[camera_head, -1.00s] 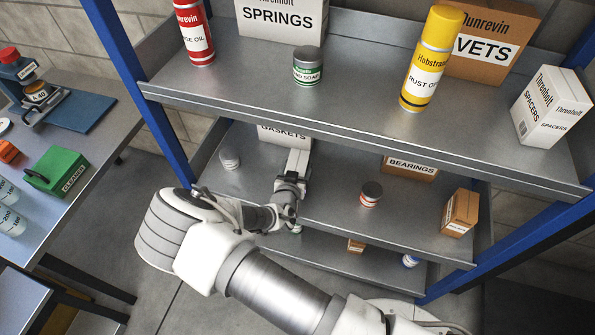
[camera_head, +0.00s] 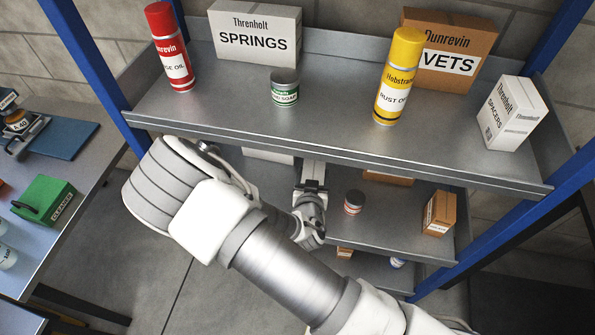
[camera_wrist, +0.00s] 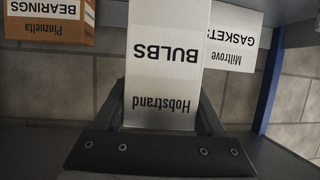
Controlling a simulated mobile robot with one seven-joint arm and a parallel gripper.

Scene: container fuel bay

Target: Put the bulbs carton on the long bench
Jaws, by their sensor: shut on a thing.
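The white and grey bulbs carton (camera_wrist: 165,75) fills the middle of the wrist view, its label upside down. It stands between the two fingers of my gripper (camera_wrist: 160,112), which is shut on it. In the head view my gripper (camera_head: 312,186) reaches into the rack at the middle shelf, just under the top shelf's front edge. The carton is mostly hidden there. A bench (camera_head: 82,168) with a grey-blue top runs along the left edge of the head view, apart from my gripper; I cannot tell its full length.
The rack's top shelf (camera_head: 340,130) overhangs my gripper and bears several cans and cartons. A gaskets carton (camera_wrist: 232,45) and a bearings carton (camera_wrist: 50,22) flank the held carton. A small tin (camera_head: 354,202) stands right of my gripper. A green cleaner box (camera_head: 45,200) occupies the bench.

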